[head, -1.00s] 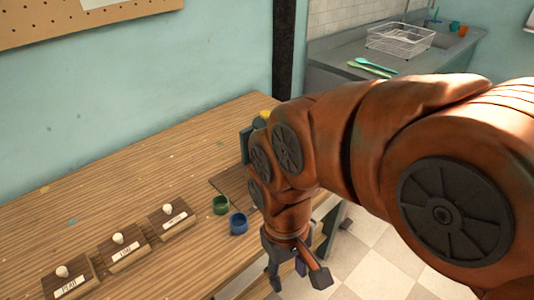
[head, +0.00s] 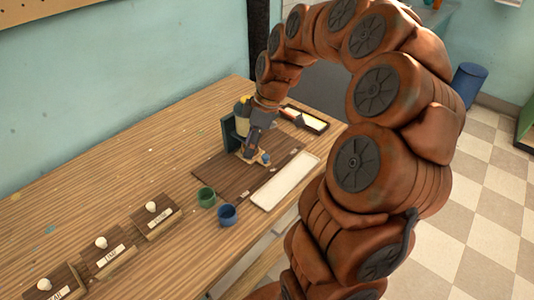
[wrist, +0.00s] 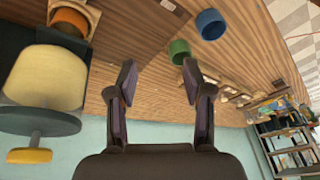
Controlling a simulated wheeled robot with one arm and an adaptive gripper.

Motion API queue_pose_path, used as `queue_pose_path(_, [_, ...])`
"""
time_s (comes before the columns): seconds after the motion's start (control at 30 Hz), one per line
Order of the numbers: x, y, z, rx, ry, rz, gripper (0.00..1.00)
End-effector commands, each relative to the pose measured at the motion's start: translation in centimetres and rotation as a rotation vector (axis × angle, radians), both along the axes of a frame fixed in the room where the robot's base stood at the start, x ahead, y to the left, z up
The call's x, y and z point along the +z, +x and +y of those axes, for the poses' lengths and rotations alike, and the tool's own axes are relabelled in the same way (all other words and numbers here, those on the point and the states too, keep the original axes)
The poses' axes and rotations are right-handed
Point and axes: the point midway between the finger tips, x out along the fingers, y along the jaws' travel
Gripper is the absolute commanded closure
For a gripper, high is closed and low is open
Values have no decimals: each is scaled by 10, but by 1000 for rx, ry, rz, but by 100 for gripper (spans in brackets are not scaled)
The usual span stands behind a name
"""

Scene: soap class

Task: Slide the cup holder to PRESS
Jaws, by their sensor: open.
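The cup holder (wrist: 95,17) is a light wooden block with an orange cup (wrist: 68,20) in it, at the top left of the wrist view. It sits beside the dark press (wrist: 15,40), which has a cream cylinder (wrist: 45,75) and a yellow knob (wrist: 30,156). In the head view the press (head: 229,133) stands at the back of a dark board (head: 215,172). My gripper (wrist: 160,75) is open, with nothing between its fingers. In the head view my gripper (head: 252,147) is low over the board next to the press and partly hides the holder area. Board labels are unreadable.
A green cup (head: 206,197) and a blue cup (head: 227,215) stand in front of the board. A white tray (head: 285,182) lies to its right, with a dark-edged tray (head: 306,120) behind. Several labelled wooden blocks with white knobs (head: 151,207) line the table's left front.

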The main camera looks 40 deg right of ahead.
Motion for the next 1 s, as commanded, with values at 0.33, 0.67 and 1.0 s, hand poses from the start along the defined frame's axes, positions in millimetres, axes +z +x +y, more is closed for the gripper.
queue_pose_path(0.33, [-41,28,-99,85,0,-126,49])
queue_pose_path(0.67, [-62,31,-104,101,-2,-136,49])
queue_pose_path(1.0, [-105,41,-88,100,-3,-136,49])
